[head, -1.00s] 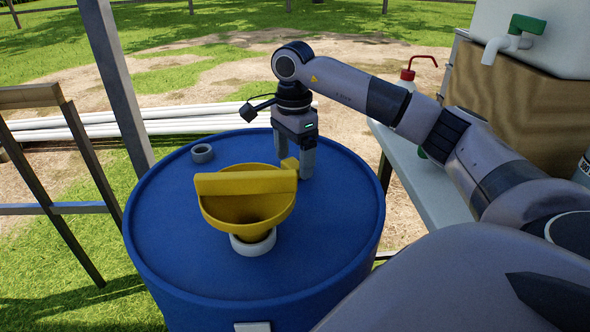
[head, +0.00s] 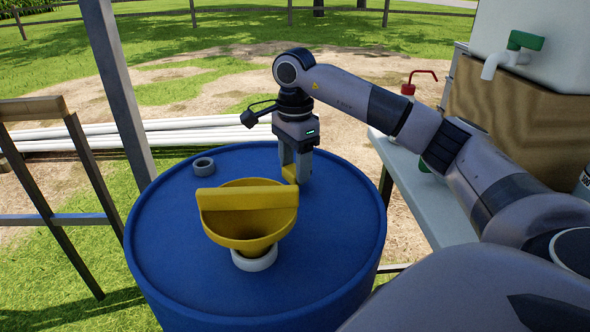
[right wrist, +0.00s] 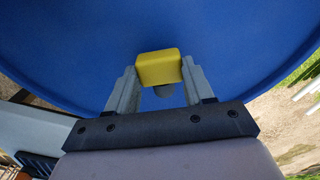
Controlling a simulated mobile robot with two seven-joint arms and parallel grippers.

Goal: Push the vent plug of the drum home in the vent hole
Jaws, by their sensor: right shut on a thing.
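The blue drum (head: 330,235) stands upright in front of me. My right gripper (head: 295,174) points down at the far right part of its lid. It is shut on a small yellow block, which I take for the vent plug (head: 290,173). In the right wrist view the plug (right wrist: 159,67) sits between both fingertips of the gripper (right wrist: 155,85), with a grey round part showing beside it. The vent hole is hidden, so I cannot tell how deep the plug sits. My left gripper is not in view.
A yellow funnel (head: 224,222) with a flat upright plate stands in a white collar (head: 255,260) on the lid, left of the gripper. A grey ring (head: 204,166) lies at the lid's far left. A table (head: 430,195) with a red-topped bottle is at right.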

